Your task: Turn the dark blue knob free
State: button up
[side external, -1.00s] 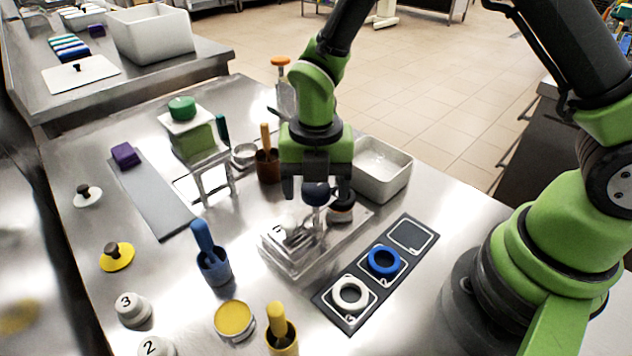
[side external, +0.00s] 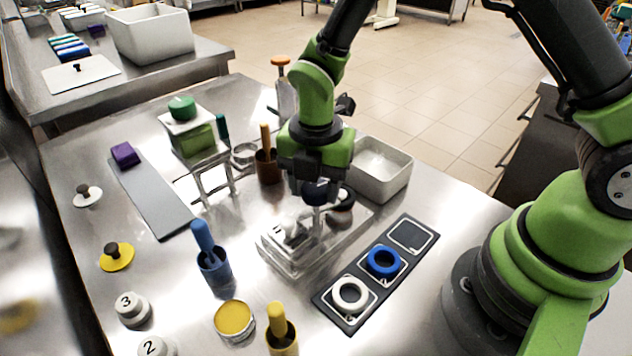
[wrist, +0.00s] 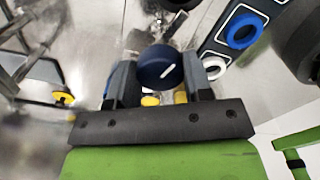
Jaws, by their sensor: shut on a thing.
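The dark blue knob (side external: 316,190) sits on top of a post on a clear, box-like fixture (side external: 282,262) near the middle of the steel table. My gripper (side external: 318,188) points down over the fixture and is shut on the knob, with one finger on each side. The fingers hide part of the knob in the side view.
A dark mat (side external: 408,262) with a blue ring (side external: 383,261) and a white ring (side external: 351,294) lies right of the fixture. A white bin (side external: 385,172) stands behind. A blue-handled tool in a blue cup (side external: 214,268) stands to the left.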

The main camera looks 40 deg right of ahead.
jog(key=m, duration=1.1)
jog(key=shift+m, duration=2)
jog(key=o, duration=0.9)
notch_tip(320, 180, up, 10)
